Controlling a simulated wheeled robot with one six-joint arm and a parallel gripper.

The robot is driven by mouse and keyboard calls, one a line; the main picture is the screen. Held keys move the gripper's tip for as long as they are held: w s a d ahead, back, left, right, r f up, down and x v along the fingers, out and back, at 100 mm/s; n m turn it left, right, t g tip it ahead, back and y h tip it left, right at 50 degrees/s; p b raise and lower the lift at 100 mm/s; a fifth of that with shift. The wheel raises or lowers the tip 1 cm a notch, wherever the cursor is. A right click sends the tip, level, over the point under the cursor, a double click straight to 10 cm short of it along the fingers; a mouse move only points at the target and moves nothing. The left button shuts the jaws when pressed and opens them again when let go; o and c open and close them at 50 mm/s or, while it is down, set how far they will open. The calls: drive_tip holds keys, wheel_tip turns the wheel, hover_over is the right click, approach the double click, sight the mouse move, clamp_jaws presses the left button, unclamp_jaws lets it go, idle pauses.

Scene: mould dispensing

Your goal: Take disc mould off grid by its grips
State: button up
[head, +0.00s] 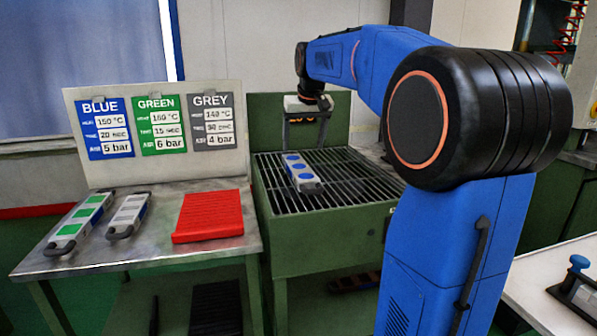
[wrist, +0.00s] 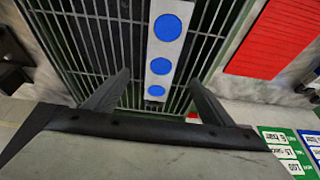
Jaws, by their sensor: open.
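The disc mould (head: 305,185) is a pale bar with several round blue discs, lying flat on the dark metal grid (head: 350,190). It also shows in the wrist view (wrist: 163,48), running from the top edge towards my gripper. My gripper (head: 304,140) hangs over the far part of the grid, behind and above the mould in the head view. In the wrist view my gripper (wrist: 158,84) is open and empty, its two fingers apart on either side of the mould's line. The mould's far end is hard to make out.
A metal table (head: 155,251) at left holds a green-pad mould (head: 80,222), a grey-pad mould (head: 128,214) and a red ribbed mat (head: 208,215). A settings board (head: 160,168) stands behind them. A white table (head: 530,275) is at right. The grid around the mould is clear.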

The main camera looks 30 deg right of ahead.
sight(299, 166)
drive_tip(key=shift+x, duration=4.65)
drive_tip(key=shift+w+r, duration=0.1)
drive_tip(key=shift+r, duration=0.05)
drive_tip(key=c, duration=1.9)
